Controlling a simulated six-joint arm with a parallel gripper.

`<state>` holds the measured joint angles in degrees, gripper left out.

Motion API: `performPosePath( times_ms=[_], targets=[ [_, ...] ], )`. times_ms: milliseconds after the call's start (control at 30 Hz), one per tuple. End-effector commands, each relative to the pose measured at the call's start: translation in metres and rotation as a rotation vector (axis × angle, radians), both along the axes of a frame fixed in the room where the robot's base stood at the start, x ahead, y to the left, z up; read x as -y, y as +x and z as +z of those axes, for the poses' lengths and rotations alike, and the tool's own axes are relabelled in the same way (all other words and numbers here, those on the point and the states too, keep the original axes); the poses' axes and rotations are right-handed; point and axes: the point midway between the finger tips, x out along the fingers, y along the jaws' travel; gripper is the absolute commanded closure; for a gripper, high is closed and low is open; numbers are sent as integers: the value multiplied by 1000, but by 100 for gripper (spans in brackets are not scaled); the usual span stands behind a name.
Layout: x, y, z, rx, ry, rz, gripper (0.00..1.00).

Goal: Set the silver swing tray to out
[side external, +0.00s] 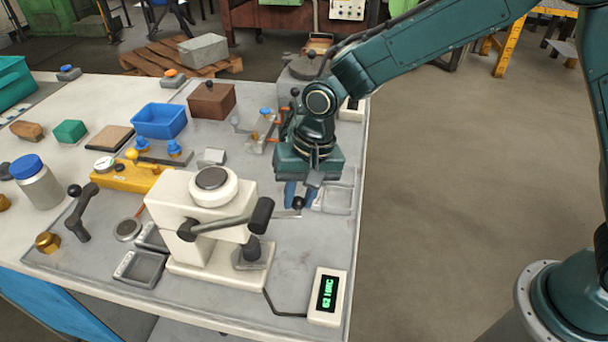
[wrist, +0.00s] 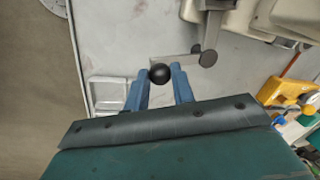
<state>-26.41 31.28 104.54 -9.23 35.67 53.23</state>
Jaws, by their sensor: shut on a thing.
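My gripper (side external: 300,195) points down at the right side of the cream press, its blue fingers shut on a black ball knob (side external: 298,203). In the wrist view the knob (wrist: 159,72) sits between the fingertips. A flat silver bar (wrist: 182,61) runs from the knob toward a dark round part beside the press. This bar appears to be the silver swing tray's arm; its far end is hidden under the press handle. A shallow silver rectangular dish (side external: 338,199) lies on the bench just right of my gripper, and also shows in the wrist view (wrist: 107,94).
The cream press (side external: 205,215) has a dark handle (side external: 262,215) close to the knob. A green-lit readout (side external: 327,297) stands near the bench's right edge. Two small grey trays (side external: 140,268) sit left of the press. Bare bench lies between my gripper and the readout.

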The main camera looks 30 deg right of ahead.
Motion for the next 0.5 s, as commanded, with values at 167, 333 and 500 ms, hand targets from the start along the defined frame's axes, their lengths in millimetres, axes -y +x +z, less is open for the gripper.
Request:
performPosePath(
  times_ms=[167,333,500],
  targets=[
    [4,8,1,1,1,86,100],
    [7,14,1,1,0,171,100],
    [9,21,1,1,1,258,100]
  ],
)
